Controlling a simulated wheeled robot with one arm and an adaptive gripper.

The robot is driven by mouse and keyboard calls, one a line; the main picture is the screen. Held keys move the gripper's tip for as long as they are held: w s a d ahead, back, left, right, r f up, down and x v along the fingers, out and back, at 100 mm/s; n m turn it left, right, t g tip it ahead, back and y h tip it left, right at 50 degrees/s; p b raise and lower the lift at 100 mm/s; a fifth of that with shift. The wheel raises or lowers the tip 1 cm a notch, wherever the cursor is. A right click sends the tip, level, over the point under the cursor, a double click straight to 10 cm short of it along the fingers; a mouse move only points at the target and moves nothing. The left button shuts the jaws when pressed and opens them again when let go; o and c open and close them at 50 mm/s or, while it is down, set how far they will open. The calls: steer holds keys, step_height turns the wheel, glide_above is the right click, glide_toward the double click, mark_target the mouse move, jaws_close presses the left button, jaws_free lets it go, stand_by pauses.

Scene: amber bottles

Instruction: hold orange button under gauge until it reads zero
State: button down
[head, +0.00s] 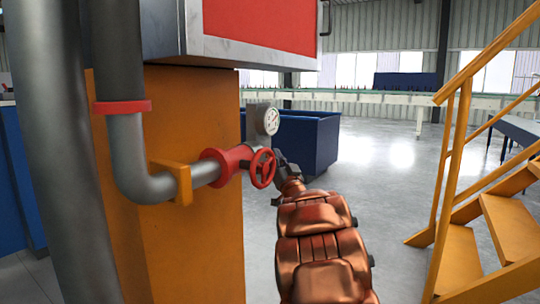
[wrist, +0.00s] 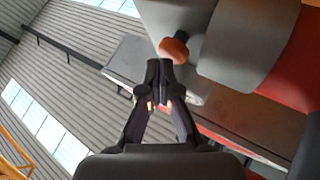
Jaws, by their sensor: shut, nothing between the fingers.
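The gauge (head: 268,120) has a round white face and stands on the pipe beside the orange column, above a red valve wheel (head: 262,168). Its reading is too small to tell. An orange button (wrist: 174,50) on a dark stem shows in the wrist view, sticking out of a grey body (wrist: 240,45). My gripper (wrist: 159,62) is shut and empty, its fingertips just below and left of the button in that view. I cannot tell whether they touch it. In the head view my gripper (head: 281,158) is just right of the valve wheel, and the button is hidden.
A grey pipe (head: 128,150) with red flanges runs along the orange column (head: 215,240). A blue bin (head: 310,140) stands behind my gripper. Yellow stairs (head: 460,190) rise at the right. The floor between is clear.

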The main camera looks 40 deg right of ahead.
steer(key=shift+w+a, duration=0.1)
steer(key=shift+w, duration=0.3)
stand_by(1.5)
steer(key=shift+s, duration=0.15)
stand_by(1.8)
steer(key=shift+s+d+p, duration=0.25)
steer(key=shift+s+p, duration=0.3)
steer(key=shift+s, duration=0.2)
steer(key=shift+s, duration=0.1)
steer(key=s, duration=0.1)
steer(key=s+d+p, duration=0.1)
steer(key=s, duration=0.1)
steer(key=s+p, duration=0.1)
steer(key=shift+s+d, duration=0.25)
steer(key=shift+s, duration=0.05)
stand_by(0.4)
